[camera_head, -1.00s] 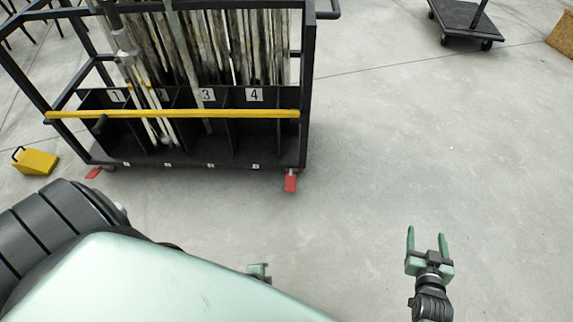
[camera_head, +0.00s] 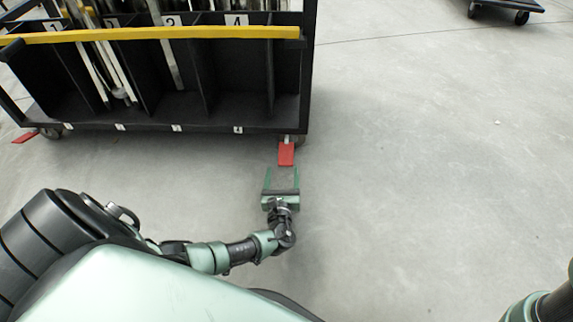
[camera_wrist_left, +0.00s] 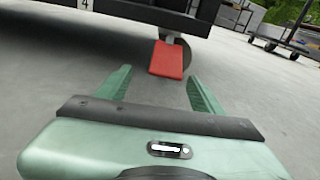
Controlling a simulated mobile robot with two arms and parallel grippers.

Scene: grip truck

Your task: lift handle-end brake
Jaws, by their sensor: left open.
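The handle-end brake is a red pedal (camera_head: 286,154) at the right-hand caster of the black cart, sloping down toward the floor. It also shows in the left wrist view (camera_wrist_left: 167,60), in front of the caster wheel. My left gripper (camera_head: 282,172) is open and empty, low over the floor just on the near side of the pedal. Its two green fingers point at the pedal. In the left wrist view, the pedal appears between the fingertips (camera_wrist_left: 158,82), with a gap on either side; contact is not visible. My right gripper is out of view.
The black cart (camera_head: 150,128) has numbered compartments holding upright poles and a yellow bar (camera_head: 200,33) across its front. A second red pedal (camera_head: 25,137) is at its left caster. A dark dolly (camera_head: 508,4) stands far back right. The floor on the right is clear.

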